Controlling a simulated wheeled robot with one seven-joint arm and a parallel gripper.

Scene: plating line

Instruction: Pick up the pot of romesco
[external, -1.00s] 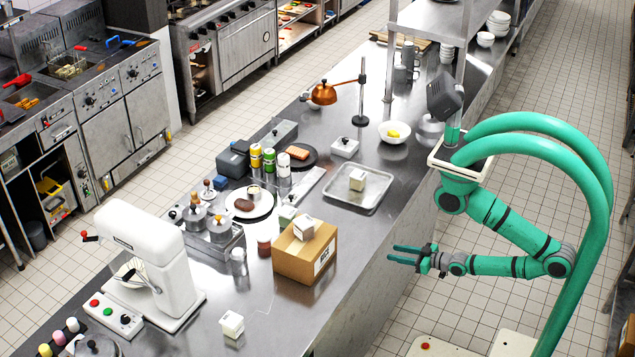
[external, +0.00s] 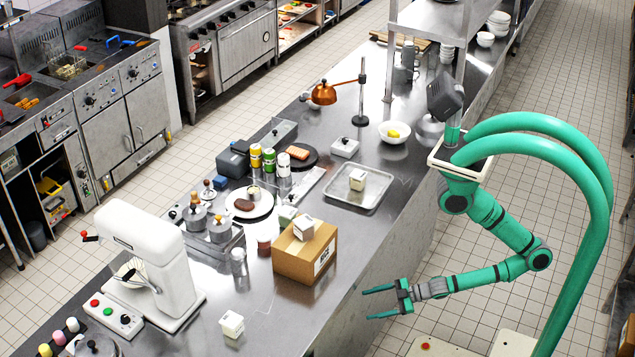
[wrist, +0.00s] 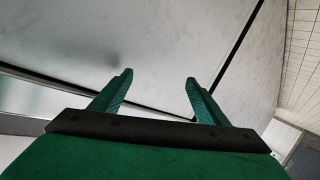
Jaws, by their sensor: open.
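A small reddish-brown pot (external: 264,245) stands on the steel counter just left of a cardboard box in the external view. It may be the romesco, but no label is readable. A small cup (external: 254,192) also sits on the white plate; its contents are too small to tell. My gripper (external: 368,303) is open and empty, beside the counter's near side and below its top, well to the right of the reddish pot. In the wrist view my open fingers (wrist: 159,78) face a plain steel panel (wrist: 180,40). No pot shows there.
The cardboard box (external: 290,262) carries a small white carton (external: 304,228) and stands between my gripper and the reddish pot. A metal tray (external: 337,197) holds another carton. A white mixer (external: 150,255) stands at left. The front counter has free room around a lone carton (external: 231,324).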

